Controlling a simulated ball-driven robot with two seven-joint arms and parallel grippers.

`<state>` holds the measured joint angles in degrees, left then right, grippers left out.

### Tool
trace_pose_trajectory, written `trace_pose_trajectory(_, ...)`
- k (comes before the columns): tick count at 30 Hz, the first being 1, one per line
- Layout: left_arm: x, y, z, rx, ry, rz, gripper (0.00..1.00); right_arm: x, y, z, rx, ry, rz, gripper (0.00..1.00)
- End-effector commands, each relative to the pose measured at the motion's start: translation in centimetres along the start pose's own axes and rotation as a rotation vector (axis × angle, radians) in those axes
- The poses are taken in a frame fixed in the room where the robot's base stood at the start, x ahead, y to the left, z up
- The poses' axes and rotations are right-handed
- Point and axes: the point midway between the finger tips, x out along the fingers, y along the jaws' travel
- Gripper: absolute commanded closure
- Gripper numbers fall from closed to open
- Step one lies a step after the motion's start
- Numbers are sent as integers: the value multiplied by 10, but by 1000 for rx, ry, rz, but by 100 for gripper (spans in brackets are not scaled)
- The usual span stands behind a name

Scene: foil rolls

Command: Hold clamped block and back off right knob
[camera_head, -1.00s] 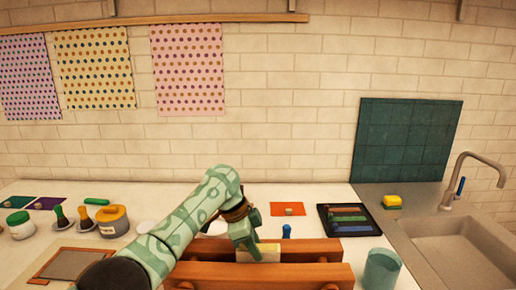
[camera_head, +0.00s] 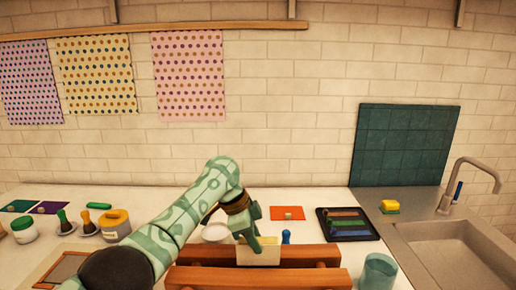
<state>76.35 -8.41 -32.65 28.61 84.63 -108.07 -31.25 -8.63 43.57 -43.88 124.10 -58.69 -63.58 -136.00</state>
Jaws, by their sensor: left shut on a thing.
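A pale block (camera_head: 268,256) sits between the two wooden bars of a clamp (camera_head: 300,278) at the bottom middle of the head view. My left gripper (camera_head: 257,246) reaches down from the left and is shut on the block's upper part. The block is still between the bars. The rear bar (camera_head: 308,255) lies behind the front one. The right knob is hard to make out; the clamp's lower front is cut off by the frame edge. My right gripper does not show.
A teal cup (camera_head: 378,271) stands right of the clamp. A dark tray (camera_head: 347,224) with coloured bars lies behind it, near an orange card (camera_head: 287,213). A sink (camera_head: 450,250) is at the right. Jars and a yellow-lidded pot (camera_head: 115,225) stand at the left.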

Motion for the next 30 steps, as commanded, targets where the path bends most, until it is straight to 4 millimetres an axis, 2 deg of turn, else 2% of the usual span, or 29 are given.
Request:
trace_pose_trajectory(21,-34,0,-15,0,1,-1,100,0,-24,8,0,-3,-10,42)
trace_pose_trajectory(30,-40,0,-17,1,0,0,100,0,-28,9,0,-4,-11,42)
